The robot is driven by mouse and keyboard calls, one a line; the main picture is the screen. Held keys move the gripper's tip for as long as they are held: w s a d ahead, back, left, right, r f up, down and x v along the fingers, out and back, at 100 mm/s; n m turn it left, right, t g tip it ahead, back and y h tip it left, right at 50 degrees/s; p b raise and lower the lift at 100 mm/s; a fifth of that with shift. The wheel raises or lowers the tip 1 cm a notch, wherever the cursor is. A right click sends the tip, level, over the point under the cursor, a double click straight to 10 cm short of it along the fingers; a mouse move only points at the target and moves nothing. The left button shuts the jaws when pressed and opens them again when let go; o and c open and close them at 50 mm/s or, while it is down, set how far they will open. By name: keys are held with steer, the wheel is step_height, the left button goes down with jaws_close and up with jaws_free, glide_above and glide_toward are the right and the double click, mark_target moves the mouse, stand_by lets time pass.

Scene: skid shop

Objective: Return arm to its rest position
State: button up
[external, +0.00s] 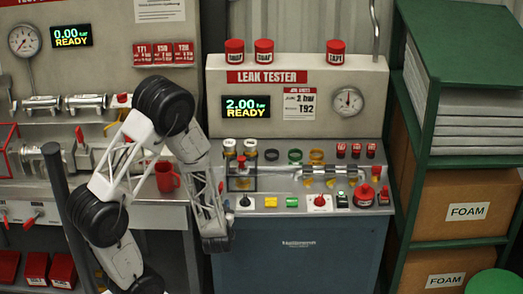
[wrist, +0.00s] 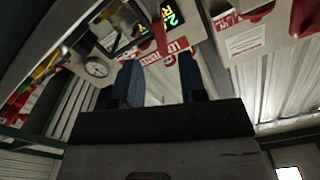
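My arm reaches up from the bottom of the external view, bends at a black joint, and comes down in front of the leak tester (external: 297,110). Its dark end (external: 215,243) hangs at the left front edge of the tester's bench. The fingers are too small to make out there. In the wrist view my gripper (wrist: 160,70) has two blue fingers standing apart. No object shows held between them; a red part and the tester panel (wrist: 255,35) appear behind, tilted in the picture.
The bench top carries a clear box (external: 242,178), buttons, a red knob (external: 320,201) and several fittings. A red mug (external: 166,177) stands to the left. A green shelf (external: 432,85) with boxes stands at the right. The floor in front is mostly out of view.

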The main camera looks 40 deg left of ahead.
steer(key=shift+w+r, duration=0.1)
steer(key=w+d+r+m+g+h, duration=0.2)
steer(key=d+r+m+g+h, duration=0.1)
steer(key=d+r+h, duration=1)
steer(key=s+r+m+g, duration=0.1)
steer(key=s+r+g, duration=0.2)
steer(key=s+r, duration=0.4)
steer(key=s+r+m+g, duration=0.1)
steer(key=s+r+g, duration=0.3)
steer(key=s, duration=0.9)
steer(key=v, duration=0.2)
steer(key=shift+r, duration=0.5)
steer(key=shift+w+a, duration=0.1)
steer(key=shift+w, duration=0.1)
steer(key=shift+c, duration=0.3)
stand_by(0.3)
